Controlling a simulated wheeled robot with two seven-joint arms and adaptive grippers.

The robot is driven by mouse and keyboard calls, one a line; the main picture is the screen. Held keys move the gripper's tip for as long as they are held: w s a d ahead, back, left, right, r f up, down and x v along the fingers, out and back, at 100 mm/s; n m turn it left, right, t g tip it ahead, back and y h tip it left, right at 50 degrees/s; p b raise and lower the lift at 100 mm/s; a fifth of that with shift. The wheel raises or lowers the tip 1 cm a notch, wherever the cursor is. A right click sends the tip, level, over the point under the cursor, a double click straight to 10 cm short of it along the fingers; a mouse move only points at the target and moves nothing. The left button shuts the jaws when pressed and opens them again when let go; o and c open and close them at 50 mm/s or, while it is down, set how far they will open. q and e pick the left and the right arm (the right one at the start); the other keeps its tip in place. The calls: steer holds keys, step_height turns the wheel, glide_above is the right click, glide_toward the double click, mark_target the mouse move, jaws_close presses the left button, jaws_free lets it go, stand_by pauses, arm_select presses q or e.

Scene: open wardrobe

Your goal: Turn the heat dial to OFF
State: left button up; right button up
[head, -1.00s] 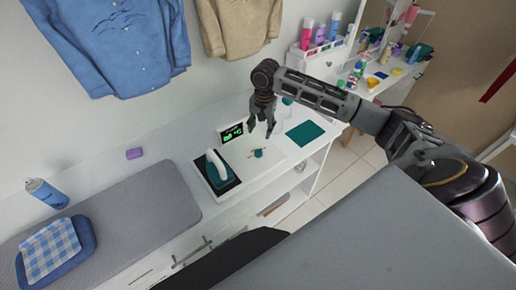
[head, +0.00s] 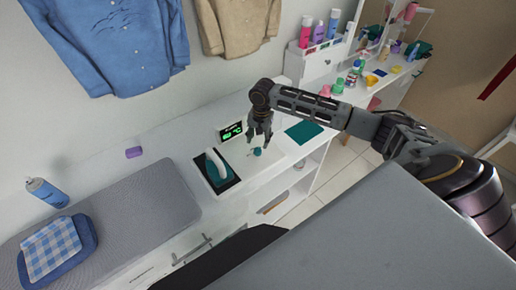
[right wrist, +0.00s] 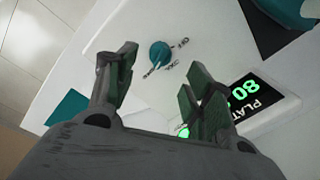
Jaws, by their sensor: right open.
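The heat dial (head: 257,151) is a small teal knob on the white counter, with small dark markings around it. My right gripper (head: 259,140) is open and empty, pointing down close above the dial. In the right wrist view its two fingers (right wrist: 158,80) are spread apart, and I see no contact with the dial. My left gripper is not in view.
A white and teal iron (head: 217,168) stands on a dark pad left of the dial. A teal mat (head: 304,132) lies to its right. A grey ironing pad (head: 135,215), a spray can (head: 47,192) and a purple block (head: 133,152) are further left.

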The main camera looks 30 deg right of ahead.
mark_target(258, 149)
steer(key=shift+w+a+f, duration=0.1)
steer(key=shift+a+f, duration=0.05)
steer(key=shift+f, duration=3.25)
steer(key=c, duration=1)
